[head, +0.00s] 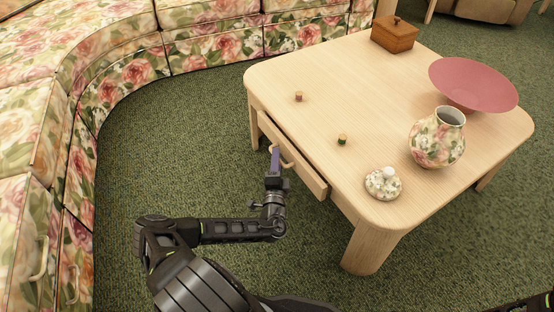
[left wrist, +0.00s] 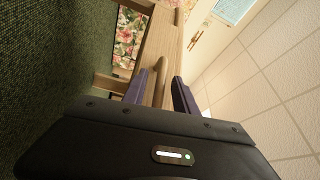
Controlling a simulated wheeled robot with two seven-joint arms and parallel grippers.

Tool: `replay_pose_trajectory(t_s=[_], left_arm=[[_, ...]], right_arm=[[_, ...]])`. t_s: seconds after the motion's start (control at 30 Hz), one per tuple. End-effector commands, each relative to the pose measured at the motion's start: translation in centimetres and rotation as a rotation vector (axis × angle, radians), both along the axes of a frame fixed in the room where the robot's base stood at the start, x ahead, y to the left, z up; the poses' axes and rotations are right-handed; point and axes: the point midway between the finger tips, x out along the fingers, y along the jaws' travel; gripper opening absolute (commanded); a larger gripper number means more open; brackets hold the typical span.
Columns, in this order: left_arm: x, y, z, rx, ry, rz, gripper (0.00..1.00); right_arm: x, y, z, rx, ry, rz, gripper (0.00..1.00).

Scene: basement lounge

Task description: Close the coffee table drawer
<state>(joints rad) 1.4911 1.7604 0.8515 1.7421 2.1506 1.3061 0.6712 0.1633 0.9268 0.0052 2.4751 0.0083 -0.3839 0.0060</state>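The coffee table (head: 335,85) is light wood with rounded corners. Its drawer (head: 310,173) is on the side facing my left arm, and its front stands out a little from under the tabletop. A curved wooden handle (head: 287,163) is on the drawer front. My left gripper (head: 275,155), with purple fingers, is at the handle. In the left wrist view, the fingers of the left gripper (left wrist: 160,90) are apart, with the wooden handle (left wrist: 159,68) showing between them. I cannot tell whether they touch it. My right gripper is not in view.
On the tabletop are a wooden box (head: 394,36), a pink bowl (head: 472,82), a floral vase (head: 437,140), a floral lid (head: 382,184) and two small cylinders (head: 298,96) (head: 342,139). A floral sofa (head: 120,75) curves around the left and back. Green carpet (head: 170,150) lies clear between.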

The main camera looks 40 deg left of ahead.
Motion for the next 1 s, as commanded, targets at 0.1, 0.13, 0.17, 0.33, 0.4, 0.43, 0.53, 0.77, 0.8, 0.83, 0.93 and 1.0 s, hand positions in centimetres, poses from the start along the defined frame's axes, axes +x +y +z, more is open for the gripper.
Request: replay_pose_trajectory(t_s=[0.1,0.13,0.17,0.33,0.4,0.43,0.53,0.77,0.8,0.83,0.93,1.0], left_arm=[[0.74,0.52,0.02,0.001,0.001,0.0,0.34],[0.84,0.58,0.07,0.001,0.001,0.0,0.34],[0.9,0.61,0.11,0.001,0.0,-0.001,0.34],[0.93,0.63,0.17,0.001,0.001,0.0,0.34],[0.91,0.63,0.17,0.001,0.001,0.0,0.33],[0.92,0.63,0.16,0.001,0.001,0.0,0.31],[0.9,0.62,0.16,0.001,0.001,0.0,0.23],[0.89,0.61,0.15,0.001,0.001,0.0,0.04],[0.89,0.61,0.14,0.0,0.0,0.0,0.01],[0.89,0.6,0.14,0.0,0.0,0.0,0.0],[0.89,0.6,0.14,0.0,0.0,0.0,0.0],[0.89,0.6,0.14,0.0,0.0,0.0,0.0]], right_arm=[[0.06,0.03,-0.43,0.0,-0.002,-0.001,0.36],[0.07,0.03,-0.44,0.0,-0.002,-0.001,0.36],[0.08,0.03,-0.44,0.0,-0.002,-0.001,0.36],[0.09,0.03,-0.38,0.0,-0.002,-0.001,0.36],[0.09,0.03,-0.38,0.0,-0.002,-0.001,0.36],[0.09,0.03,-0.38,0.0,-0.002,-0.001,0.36],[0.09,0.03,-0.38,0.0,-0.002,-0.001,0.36],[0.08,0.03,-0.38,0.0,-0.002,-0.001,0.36],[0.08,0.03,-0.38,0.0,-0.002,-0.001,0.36],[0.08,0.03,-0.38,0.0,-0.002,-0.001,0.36],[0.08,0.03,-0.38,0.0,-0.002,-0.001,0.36],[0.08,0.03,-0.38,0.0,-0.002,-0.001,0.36]])
